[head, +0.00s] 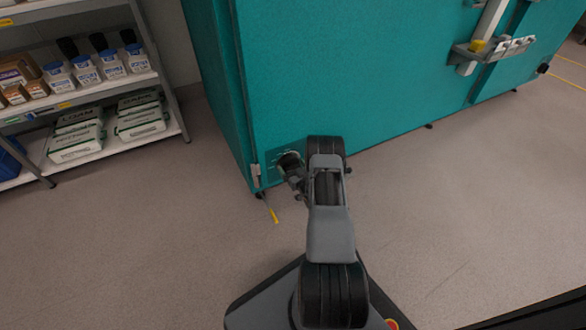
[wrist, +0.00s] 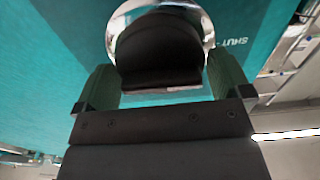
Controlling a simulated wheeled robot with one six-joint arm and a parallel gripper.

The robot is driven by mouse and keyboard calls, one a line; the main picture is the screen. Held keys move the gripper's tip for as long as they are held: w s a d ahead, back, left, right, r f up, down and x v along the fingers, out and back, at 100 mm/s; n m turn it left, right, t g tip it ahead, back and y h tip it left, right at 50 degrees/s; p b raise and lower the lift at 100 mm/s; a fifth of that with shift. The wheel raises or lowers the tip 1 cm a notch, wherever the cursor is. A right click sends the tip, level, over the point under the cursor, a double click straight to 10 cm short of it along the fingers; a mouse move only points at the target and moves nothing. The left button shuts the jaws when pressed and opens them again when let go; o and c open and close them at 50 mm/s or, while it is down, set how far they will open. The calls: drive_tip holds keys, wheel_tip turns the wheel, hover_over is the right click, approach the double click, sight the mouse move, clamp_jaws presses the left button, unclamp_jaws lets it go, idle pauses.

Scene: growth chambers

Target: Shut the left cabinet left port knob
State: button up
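The port knob (wrist: 160,50) is a dark, rounded handle in a shiny ring on the teal cabinet (head: 330,70). In the wrist view it lies between the two fingers of my gripper (wrist: 164,82), one on each side. The fingers are wide apart, close to the knob's sides; I cannot tell whether they press on it. The word SHUT (wrist: 232,42) is printed on the teal face to the right of the knob. In the head view, my gripper (head: 289,166) is at the cabinet's lower left corner, and my arm and gripper hide most of the knob.
A shelf rack (head: 95,90) with bottles and boxes stands to the left. A holder (head: 485,50) with small containers is on the cabinet's right part. A yellow-tipped piece (head: 274,215) shows by the cabinet's lower left corner. The grey floor (head: 480,200) at right is clear.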

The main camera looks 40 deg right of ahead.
drive_tip(key=shift+o, duration=0.2)
drive_tip(key=s+a+p, duration=0.2)
drive_tip(key=s+p, duration=0.2)
drive_tip(key=s, duration=0.9)
drive_tip(key=shift+s+p, duration=0.3)
drive_tip(key=shift+s, duration=0.05)
